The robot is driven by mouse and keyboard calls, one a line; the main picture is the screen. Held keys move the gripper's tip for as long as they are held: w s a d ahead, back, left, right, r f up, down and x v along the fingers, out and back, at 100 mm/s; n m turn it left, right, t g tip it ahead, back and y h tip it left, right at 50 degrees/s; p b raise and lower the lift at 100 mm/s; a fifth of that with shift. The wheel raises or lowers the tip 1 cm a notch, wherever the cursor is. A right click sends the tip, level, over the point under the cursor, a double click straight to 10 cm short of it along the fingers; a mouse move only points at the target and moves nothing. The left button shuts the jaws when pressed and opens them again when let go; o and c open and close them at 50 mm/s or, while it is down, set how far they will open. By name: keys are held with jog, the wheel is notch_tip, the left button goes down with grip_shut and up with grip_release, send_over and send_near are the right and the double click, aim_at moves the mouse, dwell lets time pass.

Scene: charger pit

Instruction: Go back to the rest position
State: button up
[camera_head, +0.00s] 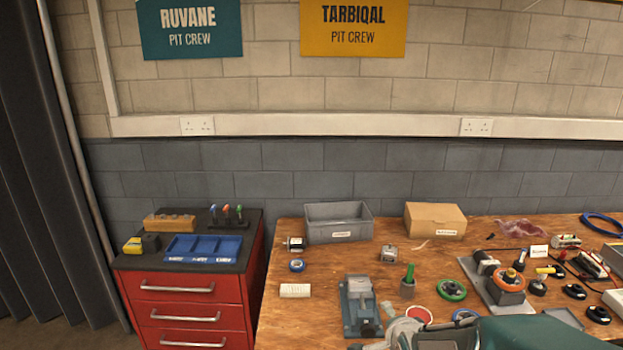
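Part of my arm shows at the bottom edge, with a large teal link at right and a grey rounded joint left of it, in front of the workbench. My gripper itself does not show; the frame's lower edge cuts off the rest of the arm. I cannot see whether it holds anything.
A red drawer cabinet (190,300) with a blue tray (203,249) stands at left. A block wall is behind.

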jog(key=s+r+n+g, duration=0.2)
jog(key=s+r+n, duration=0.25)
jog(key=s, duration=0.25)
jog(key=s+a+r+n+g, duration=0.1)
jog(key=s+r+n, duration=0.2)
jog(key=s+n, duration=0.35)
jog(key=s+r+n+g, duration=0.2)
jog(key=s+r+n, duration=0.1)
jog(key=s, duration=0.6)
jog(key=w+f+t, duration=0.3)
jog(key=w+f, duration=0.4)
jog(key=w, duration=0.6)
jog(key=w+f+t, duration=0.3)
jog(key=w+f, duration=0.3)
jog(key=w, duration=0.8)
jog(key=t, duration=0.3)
send_near(368, 335)
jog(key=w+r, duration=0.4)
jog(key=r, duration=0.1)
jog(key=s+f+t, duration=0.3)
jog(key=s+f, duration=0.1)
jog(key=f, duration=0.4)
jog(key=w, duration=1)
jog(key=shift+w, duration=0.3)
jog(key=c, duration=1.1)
